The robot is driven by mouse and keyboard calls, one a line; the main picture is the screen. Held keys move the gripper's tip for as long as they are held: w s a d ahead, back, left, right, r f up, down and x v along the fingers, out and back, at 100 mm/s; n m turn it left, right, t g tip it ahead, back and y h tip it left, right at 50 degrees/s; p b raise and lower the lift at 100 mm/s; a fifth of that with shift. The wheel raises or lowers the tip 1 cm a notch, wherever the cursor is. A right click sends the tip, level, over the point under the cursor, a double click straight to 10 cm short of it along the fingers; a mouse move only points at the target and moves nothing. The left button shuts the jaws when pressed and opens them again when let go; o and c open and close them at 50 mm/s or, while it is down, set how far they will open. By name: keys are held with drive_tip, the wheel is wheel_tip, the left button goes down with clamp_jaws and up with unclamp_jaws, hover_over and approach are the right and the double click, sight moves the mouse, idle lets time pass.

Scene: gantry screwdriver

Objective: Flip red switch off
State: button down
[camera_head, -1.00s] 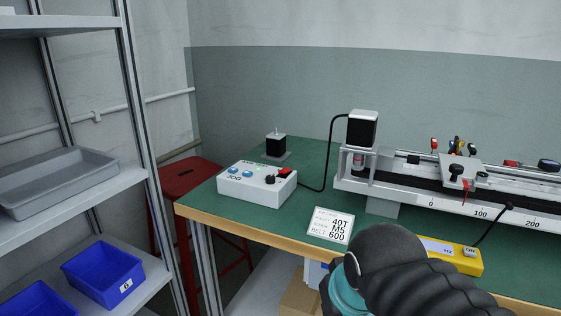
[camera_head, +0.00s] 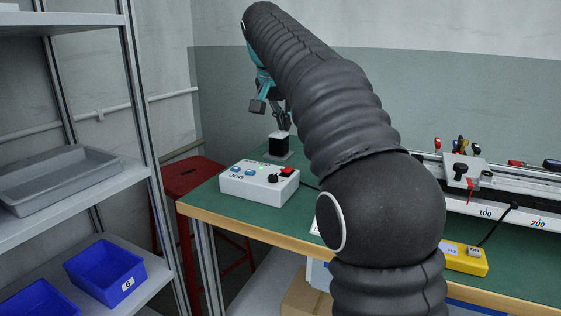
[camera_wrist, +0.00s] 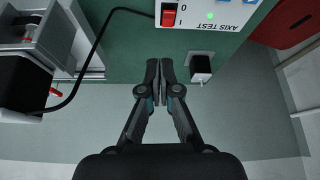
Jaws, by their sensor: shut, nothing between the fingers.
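The red switch (camera_head: 288,169) sits at the back right corner of the white control box (camera_head: 255,187). In the wrist view the red switch (camera_wrist: 168,18) is near the top edge, on the box's panel (camera_wrist: 216,14) by a "0" mark; I cannot tell its position. My gripper (camera_head: 284,126) is over the back of the green bench, above and behind the box. In the wrist view my gripper (camera_wrist: 166,70) has its fingers together and empty, apart from the switch.
A black cable (camera_wrist: 97,42) runs beside the box. The linear rail (camera_head: 500,196) and yellow unit (camera_head: 468,259) are at right. Shelving with blue bins (camera_head: 106,267) is left.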

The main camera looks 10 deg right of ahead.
drive_tip(key=w, duration=0.1)
drive_tip(key=w+m, duration=0.1)
drive_tip(key=w, duration=0.1)
drive_tip(key=shift+a+r, duration=0.1)
drive_tip(key=shift+a, duration=0.25)
drive_tip(key=b, duration=0.3)
hover_over(287, 169)
drive_tip(key=f, duration=0.8)
drive_tip(key=shift+s+a+f, duration=0.15)
drive_tip(key=shift+a+f, duration=0.1)
drive_tip(key=f, duration=0.3)
drive_tip(key=shift+s+a+b, duration=0.15)
drive_tip(key=shift+s+b, duration=0.1)
drive_tip(key=shift+b, duration=0.1)
drive_tip(key=shift+s+a+f, duration=0.15)
drive_tip(key=shift+f, duration=0.5)
